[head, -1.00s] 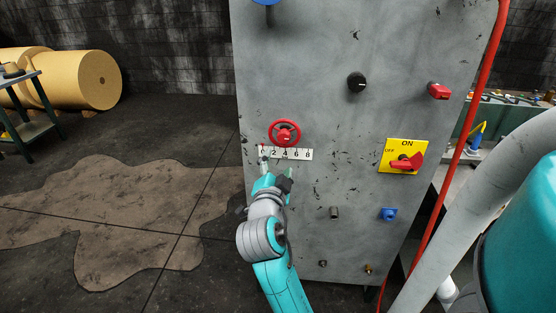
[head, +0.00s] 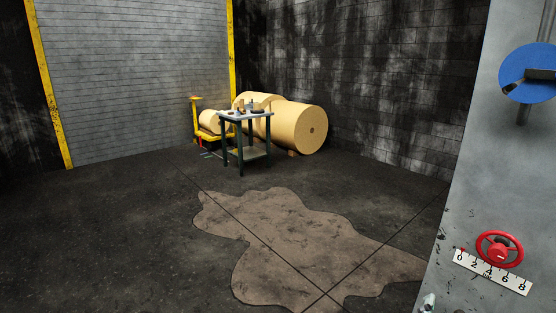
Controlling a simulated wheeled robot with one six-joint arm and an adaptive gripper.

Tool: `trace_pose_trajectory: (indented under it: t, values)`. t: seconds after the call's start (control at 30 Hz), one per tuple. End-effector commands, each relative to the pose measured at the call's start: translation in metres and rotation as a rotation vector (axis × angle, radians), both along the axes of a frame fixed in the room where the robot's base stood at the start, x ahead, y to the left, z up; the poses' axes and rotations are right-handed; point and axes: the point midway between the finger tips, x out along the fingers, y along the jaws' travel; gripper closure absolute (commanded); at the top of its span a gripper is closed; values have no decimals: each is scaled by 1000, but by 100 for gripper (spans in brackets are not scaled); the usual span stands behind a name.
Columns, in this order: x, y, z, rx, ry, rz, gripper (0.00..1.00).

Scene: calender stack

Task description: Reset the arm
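Only a small pale tip of my gripper (head: 428,302) shows, at the bottom edge in the head view, at the left edge of the grey panel (head: 482,168). The rest of my gripper and arm is out of the picture, so I cannot tell whether it is open or shut. The tip is below and left of the red handwheel (head: 499,250) and the white scale plate (head: 490,271) marked 0 to 8. I see nothing held.
A blue round part (head: 530,72) juts from the panel at upper right. A small table (head: 247,115) and large tan rolls (head: 300,127) stand at the back. A brown patch (head: 300,245) covers the floor. The floor to the left is clear.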

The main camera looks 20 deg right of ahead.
Motion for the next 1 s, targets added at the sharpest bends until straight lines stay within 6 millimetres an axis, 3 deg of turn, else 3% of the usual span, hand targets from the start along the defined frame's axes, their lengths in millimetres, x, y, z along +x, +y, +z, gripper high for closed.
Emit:
trace_pose_trajectory:
  t: [0.03, 0.2, 0.5, 0.8, 1.0]
  values:
    - [-2, 16, -18, -13, 48, 55, 34]
    - [-13, 65, -62, -68, 170, 235, 34]
    - [-59, 150, -121, -165, 317, 525, 34]
    - [-131, 217, -151, -254, 392, 759, 34]
    - [-187, 248, -155, -311, 418, 874, 34]
